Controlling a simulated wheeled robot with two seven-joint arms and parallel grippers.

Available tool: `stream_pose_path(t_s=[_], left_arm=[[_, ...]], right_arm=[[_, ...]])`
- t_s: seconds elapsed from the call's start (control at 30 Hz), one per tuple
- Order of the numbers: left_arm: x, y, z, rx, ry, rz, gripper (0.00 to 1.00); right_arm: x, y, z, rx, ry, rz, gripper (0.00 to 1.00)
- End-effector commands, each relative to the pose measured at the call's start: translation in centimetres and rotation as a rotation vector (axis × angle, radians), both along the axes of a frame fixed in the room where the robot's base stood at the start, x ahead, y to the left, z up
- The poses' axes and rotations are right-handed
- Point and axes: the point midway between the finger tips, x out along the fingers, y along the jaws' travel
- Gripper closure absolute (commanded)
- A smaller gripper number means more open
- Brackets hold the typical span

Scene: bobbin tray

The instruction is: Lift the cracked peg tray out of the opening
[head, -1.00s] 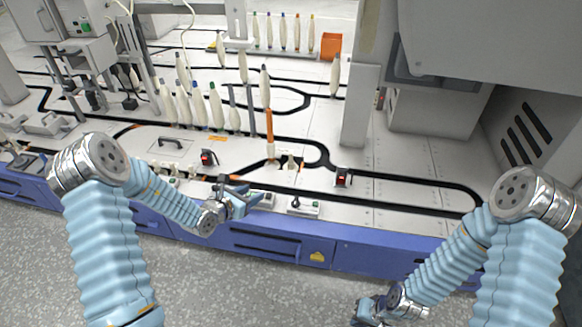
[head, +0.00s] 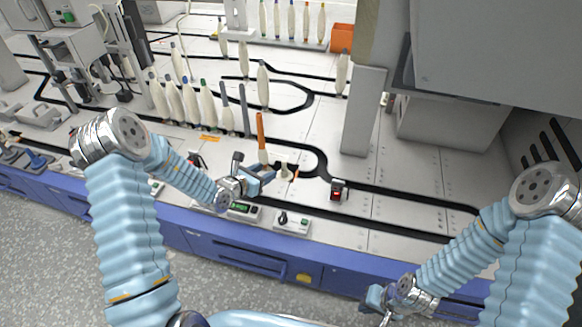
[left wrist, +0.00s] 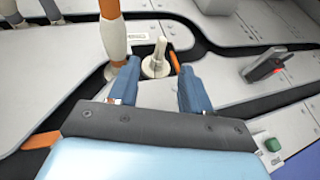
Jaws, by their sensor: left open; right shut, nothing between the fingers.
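A small cream peg tray (left wrist: 155,66), a round base with an upright peg, sits at the dark gap in the deck in the left wrist view. An orange strip shows beside it; I cannot make out a crack. It appears small in the head view (head: 285,172). My left gripper (left wrist: 158,82) is open, its fingers pointing at the peg tray with the peg showing between and beyond them. In the head view my left gripper (head: 264,178) is just left of it. My right gripper (head: 374,302) is shut and empty, low in front of the blue front panel.
An orange-topped bobbin (head: 262,135) stands close beside the peg tray. Several cream bobbins (head: 190,103) stand behind to the left. A black device with a red light (head: 338,191) is to the right. A grey post (head: 362,112) rises behind it.

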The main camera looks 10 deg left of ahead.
Motion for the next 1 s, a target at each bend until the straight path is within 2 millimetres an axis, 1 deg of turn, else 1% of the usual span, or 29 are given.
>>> stream_pose_path(t_s=[0.3,0.4,0.57,0.7,0.8,0.9,1.0], left_arm=[[5.3,-2.3,-2.6,-0.002,0.000,-0.001,0.52],[6.4,-2.7,-3.1,-0.001,0.002,-0.001,0.52],[7.4,-3.1,-3.6,-0.001,0.000,-0.001,0.52],[9.1,-4.0,-5.1,-0.003,0.002,0.000,0.52],[10.3,-4.4,-5.5,-0.002,0.001,0.000,0.52],[11.0,-4.7,-5.7,-0.002,0.001,0.000,0.52],[11.1,-4.8,-5.7,-0.002,0.002,0.000,0.52]], right_arm=[[0.0,-0.1,-0.6,-0.002,0.000,-0.002,1.00],[0.0,-0.2,-0.6,-0.003,-0.001,-0.003,1.00],[0.1,-0.2,-0.8,-0.003,-0.001,-0.004,1.00],[0.1,-0.3,-1.1,-0.004,-0.002,-0.005,1.00],[0.1,-0.4,-1.3,-0.005,-0.002,-0.007,1.00],[0.1,-0.4,-1.3,-0.006,-0.002,-0.007,1.00],[0.1,-0.4,-1.3,-0.006,-0.003,-0.007,1.00]])
